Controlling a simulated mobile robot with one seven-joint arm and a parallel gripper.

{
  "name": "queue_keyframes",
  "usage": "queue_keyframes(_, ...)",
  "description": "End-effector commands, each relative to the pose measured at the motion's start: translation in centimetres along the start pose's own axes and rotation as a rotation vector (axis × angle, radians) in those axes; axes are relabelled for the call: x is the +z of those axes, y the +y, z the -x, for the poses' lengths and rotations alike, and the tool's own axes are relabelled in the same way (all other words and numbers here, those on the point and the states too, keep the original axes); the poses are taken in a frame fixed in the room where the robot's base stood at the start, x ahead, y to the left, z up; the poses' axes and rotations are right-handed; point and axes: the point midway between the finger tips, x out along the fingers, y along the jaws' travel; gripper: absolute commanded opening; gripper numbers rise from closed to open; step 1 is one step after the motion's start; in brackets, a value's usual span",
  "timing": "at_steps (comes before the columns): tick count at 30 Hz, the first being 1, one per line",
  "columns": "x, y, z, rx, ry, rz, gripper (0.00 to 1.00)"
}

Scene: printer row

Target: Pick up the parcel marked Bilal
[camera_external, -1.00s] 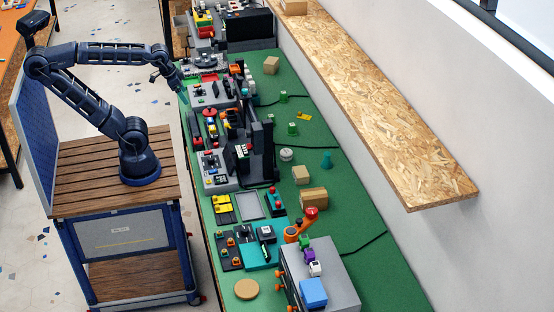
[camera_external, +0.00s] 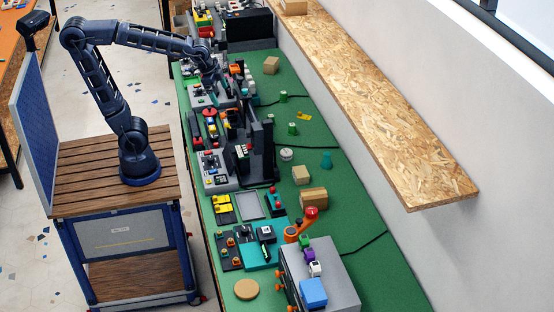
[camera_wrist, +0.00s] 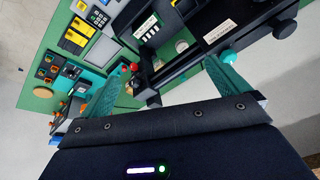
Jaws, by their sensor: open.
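Small brown cardboard parcels stand on the green bench in the external view: one near the far end (camera_external: 271,65), one mid-bench (camera_external: 300,174) and a larger one just nearer (camera_external: 313,199). Another parcel (camera_external: 293,6) sits on the far end of the wall shelf. No name is readable on any of them, so I cannot tell which is marked Bilal. My gripper (camera_external: 222,82) is above the devices at the far part of the bench, left of the far parcel. In the wrist view its teal fingers (camera_wrist: 165,65) are spread apart with nothing held between them.
A tall black device (camera_external: 262,150) stands mid-bench; the wrist view shows black frames with pale labels (camera_wrist: 220,31), too small to read. Control panels line the bench's left side. A grey box (camera_external: 325,280) stands at the near end. The chipboard shelf (camera_external: 390,125) overhangs the right side.

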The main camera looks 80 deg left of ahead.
Motion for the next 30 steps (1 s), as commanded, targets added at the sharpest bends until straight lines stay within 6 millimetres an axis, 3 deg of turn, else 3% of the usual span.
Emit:
queue_keyframes(3, -3.4, 0.6, -1.5, 0.023, -0.012, -0.094, 1.00)
queue_keyframes(15, -14.0, 4.1, -7.5, 0.118, -0.016, -0.408, 1.00)
queue_keyframes(30, -24.8, 10.7, -17.7, 0.282, 0.031, -0.754, 1.00)
